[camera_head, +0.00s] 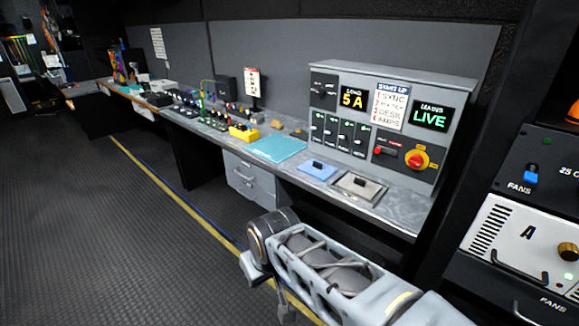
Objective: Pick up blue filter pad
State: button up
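A flat blue pad (315,170) with a dark grip on top lies on the grey counter, in front of the switch panel. It looks like the blue filter pad. My arm reaches in from the bottom right, below and in front of the counter. The end of my arm, with what seems to be my gripper (254,271), is near the bottom middle, apart from the pads. The fingers are small and partly hidden, so their opening is unclear.
A flat teal mat (276,148) lies left of the blue pad. A yellow block (243,133) and several small devices stand farther left. The grey switch panel (388,122) stands close behind the pads. A rack (528,232) stands at right. The floor at left is clear.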

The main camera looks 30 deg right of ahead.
aim_at(317, 169)
jog(key=u, duration=0.5)
jog(key=i, duration=2.65)
jog(key=z, duration=1.6)
jog(key=i, duration=0.7)
jog(key=z, duration=0.7)
